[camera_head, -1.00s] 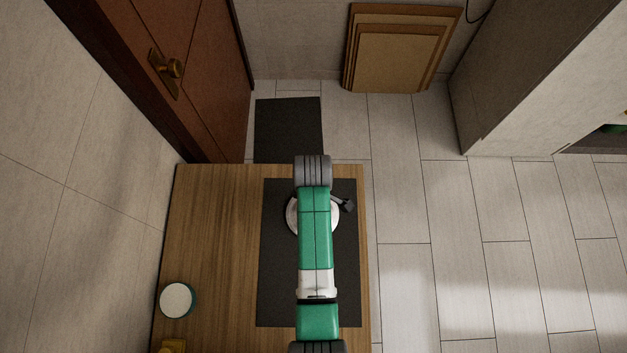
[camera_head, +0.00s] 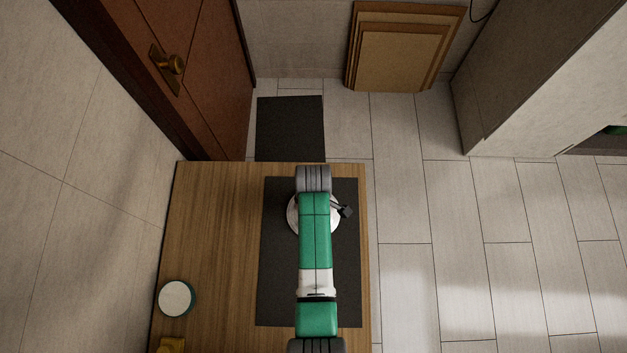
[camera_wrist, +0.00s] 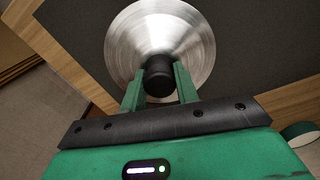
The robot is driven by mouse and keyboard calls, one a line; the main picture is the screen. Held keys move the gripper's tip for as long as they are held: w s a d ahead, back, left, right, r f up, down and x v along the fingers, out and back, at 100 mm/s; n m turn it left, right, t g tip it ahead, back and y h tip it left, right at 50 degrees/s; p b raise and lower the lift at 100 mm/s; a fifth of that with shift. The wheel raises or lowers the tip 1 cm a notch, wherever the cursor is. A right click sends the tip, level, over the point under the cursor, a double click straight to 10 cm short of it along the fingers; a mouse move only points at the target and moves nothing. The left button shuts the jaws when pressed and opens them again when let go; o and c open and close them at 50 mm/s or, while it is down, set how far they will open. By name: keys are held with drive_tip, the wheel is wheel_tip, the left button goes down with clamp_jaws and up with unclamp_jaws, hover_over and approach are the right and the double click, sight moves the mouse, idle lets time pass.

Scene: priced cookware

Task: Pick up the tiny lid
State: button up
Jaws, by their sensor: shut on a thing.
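The tiny lid (camera_wrist: 140,38) is a round brushed-metal disc with a black knob (camera_wrist: 158,76), large at the top of the wrist view. My gripper (camera_wrist: 158,84) is shut on the black knob, with one green finger on each side. In the head view the lid (camera_head: 293,217) shows only at its edges, because my arm covers most of it. A dark handle-like piece (camera_head: 345,211) sticks out to its right. I cannot tell whether the lid touches what is below it.
A dark mat (camera_head: 280,270) lies on the wooden table (camera_head: 220,220). A white-topped round container (camera_head: 176,298) and a yellow object (camera_head: 172,345) stand at the table's left front. A door (camera_head: 150,60) and wall are at the left. Brown boards (camera_head: 400,58) lean at the back.

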wheel_tip(320, 180, up, 4)
drive_tip(key=shift+p, duration=0.45)
drive_tip(key=s+r+p, duration=0.1)
drive_tip(key=s, duration=1.5)
drive_tip(key=shift+p, duration=0.35)
